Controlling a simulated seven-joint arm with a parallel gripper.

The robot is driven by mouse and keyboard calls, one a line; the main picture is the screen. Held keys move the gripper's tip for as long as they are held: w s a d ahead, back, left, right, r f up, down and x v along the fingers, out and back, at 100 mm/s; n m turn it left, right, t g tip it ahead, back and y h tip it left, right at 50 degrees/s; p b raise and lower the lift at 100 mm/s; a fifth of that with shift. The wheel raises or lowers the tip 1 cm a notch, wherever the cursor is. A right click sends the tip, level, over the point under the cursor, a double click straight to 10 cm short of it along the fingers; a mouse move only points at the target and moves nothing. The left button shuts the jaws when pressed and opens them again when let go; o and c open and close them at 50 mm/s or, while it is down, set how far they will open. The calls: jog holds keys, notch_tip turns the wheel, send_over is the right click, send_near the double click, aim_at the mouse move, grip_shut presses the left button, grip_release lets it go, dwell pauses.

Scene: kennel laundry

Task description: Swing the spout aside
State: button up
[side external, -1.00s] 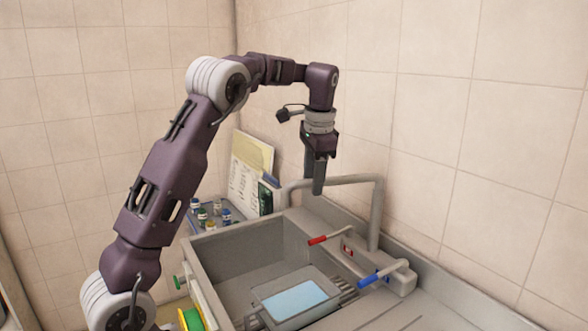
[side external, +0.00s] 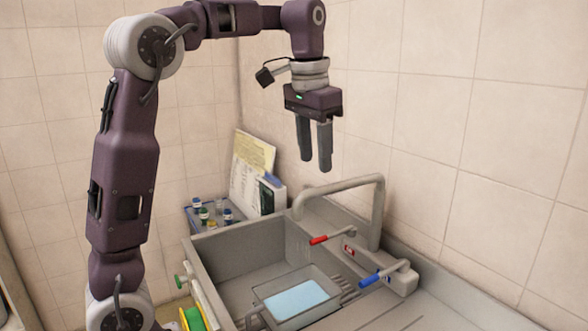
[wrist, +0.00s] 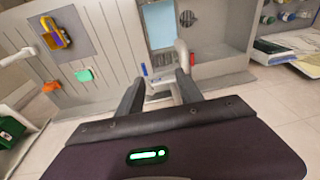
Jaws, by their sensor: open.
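The spout (side external: 340,183) is a grey bent pipe. It rises behind the sink's taps, runs left and turns down at its tip, over the far end of the sink (side external: 220,243). It also shows in the wrist view (wrist: 181,50), just beyond my fingers. My gripper (side external: 314,167) points down, open and empty, above the spout in the side view and apart from it. In the wrist view, the two dark fingers of my gripper (wrist: 160,76) stand apart, with the pipe's base partly between them in the picture.
A red lever (side external: 332,238) and a blue lever (side external: 384,272) flank the spout's base. A tub (side external: 327,303) with pale blue liquid sits in the sink. Bottles (side external: 203,213) and folders (side external: 268,195) stand at the far end. The tiled wall is close behind.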

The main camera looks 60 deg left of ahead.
aim_at(333, 186)
jog(key=s+d+t, duration=0.1)
jog(key=s+d, duration=0.3)
jog(key=s, duration=0.3)
jog(key=shift+s+d+f+h, duration=0.25)
jog(key=shift+d+h, duration=0.05)
jog(key=shift+h, duration=0.1)
jog(key=shift+c, duration=0.2)
